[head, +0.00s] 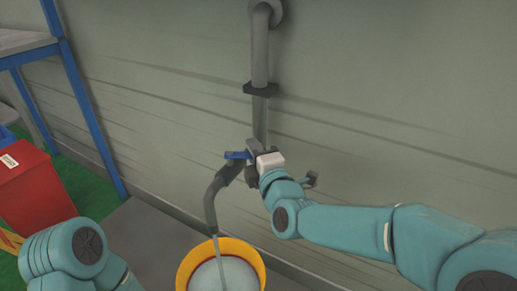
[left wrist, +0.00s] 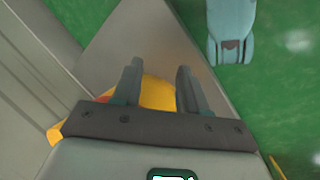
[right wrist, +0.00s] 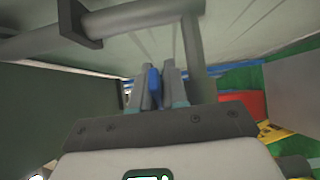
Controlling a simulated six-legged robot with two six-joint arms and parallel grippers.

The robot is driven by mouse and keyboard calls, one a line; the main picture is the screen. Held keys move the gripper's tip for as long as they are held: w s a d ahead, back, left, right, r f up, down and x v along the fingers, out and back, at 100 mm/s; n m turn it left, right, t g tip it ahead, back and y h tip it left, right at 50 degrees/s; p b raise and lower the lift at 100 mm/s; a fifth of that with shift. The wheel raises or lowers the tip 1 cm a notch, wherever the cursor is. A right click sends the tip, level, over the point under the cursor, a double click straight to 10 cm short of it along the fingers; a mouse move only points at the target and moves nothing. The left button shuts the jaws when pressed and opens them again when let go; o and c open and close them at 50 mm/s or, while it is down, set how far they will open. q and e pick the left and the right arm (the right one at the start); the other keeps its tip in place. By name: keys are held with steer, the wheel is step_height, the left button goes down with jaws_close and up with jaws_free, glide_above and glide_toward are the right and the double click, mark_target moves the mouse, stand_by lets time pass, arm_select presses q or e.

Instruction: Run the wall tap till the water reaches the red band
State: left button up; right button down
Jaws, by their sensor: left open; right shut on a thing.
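The grey wall tap (head: 222,185) has a blue lever (head: 237,155). My right gripper (head: 252,154) is shut on the lever. In the right wrist view the blue lever (right wrist: 154,88) stands between the two fingers. A thin stream of water (head: 221,250) runs from the spout into a yellow bucket (head: 255,258) below. Pale water (head: 228,276) fills the bucket's inside, with a thin dark reddish line at its edge; the exact level against the band is hard to tell. My left gripper (left wrist: 158,82) is open and empty, with part of the yellow bucket (left wrist: 155,93) beyond its fingers.
A grey pipe (head: 260,50) runs down the wall to the tap. A red bin (head: 35,185) and a blue-framed shelf (head: 85,110) stand at the left. The bucket is on a grey floor slab (head: 155,240) beside green floor.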

arm_select(q)
steer(key=shift+r, duration=0.2)
arm_select(e)
steer(key=shift+s+r+m+h, duration=0.1)
steer(key=shift+r+m+h, duration=0.05)
steer(key=shift+m+h, duration=0.15)
steer(key=m+h+p, duration=0.1)
steer(key=s+m+t+h+p, duration=0.1)
steer(key=h+p, duration=0.1)
steer(key=m+h+p, duration=0.1)
steer(key=p, duration=0.1)
steer(key=shift+s+r+h, duration=0.25)
steer(key=shift+r+h, duration=0.05)
steer(key=shift+h, duration=0.1)
arm_select(q)
step_height(320, 180, up, 7)
steer(key=p, duration=0.2)
steer(key=shift+s+d+m+p, duration=0.3)
steer(key=shift+s+d+p, duration=0.1)
steer(key=shift+s+d, duration=0.05)
arm_select(e)
steer(key=shift+s+d+f+m+h, duration=0.15)
steer(key=shift+s+m+h, duration=0.1)
steer(key=shift+m+h, duration=0.45)
steer(key=shift+s+f+m+h, duration=0.15)
steer(key=shift+m+h, duration=0.25)
steer(key=shift+h, duration=0.5)
steer(key=shift+s, duration=0.1)
